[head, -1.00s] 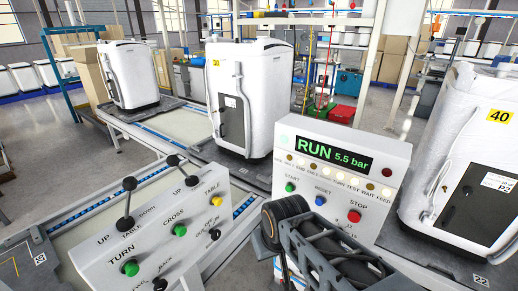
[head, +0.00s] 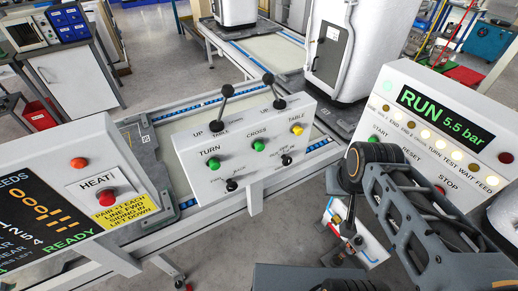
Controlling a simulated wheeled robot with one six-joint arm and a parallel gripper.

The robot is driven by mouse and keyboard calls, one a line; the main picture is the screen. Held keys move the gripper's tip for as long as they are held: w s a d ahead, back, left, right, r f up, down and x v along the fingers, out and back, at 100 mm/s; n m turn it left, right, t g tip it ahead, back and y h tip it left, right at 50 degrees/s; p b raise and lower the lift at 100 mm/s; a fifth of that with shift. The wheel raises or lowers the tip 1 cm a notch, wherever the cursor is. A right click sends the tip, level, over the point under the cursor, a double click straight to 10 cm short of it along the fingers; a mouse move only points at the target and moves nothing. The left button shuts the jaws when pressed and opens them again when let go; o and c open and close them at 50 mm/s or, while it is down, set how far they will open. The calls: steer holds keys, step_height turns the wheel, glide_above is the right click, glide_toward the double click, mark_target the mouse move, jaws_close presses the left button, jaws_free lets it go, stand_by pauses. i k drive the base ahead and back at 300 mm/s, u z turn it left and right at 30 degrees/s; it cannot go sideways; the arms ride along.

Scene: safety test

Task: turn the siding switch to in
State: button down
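A tilted white control box (head: 243,143) stands left of centre in the head view. Its lower row has two small black switch knobs, a left one (head: 231,185) and a right one (head: 286,159). Their small labels are too blurred to read, so I cannot tell for certain which is the siding switch or how it is set. Above them are green TURN (head: 213,163) and CROSS (head: 258,145) buttons, a yellow TABLE button (head: 297,129) and two black-balled levers. My arm crosses the right side, apart from the box. I cannot make out my gripper.
A RUN 5.5 bar panel (head: 448,115) stands at right, behind my arm. A panel with a red HEAT button (head: 107,200) and a yellow note (head: 123,212) mentioning siding in stands at left. White appliances (head: 343,45) stand on the line behind.

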mark_target(287, 161)
steer(key=u, duration=1.05)
steer(key=k, duration=0.4)
steer(key=u, duration=0.35)
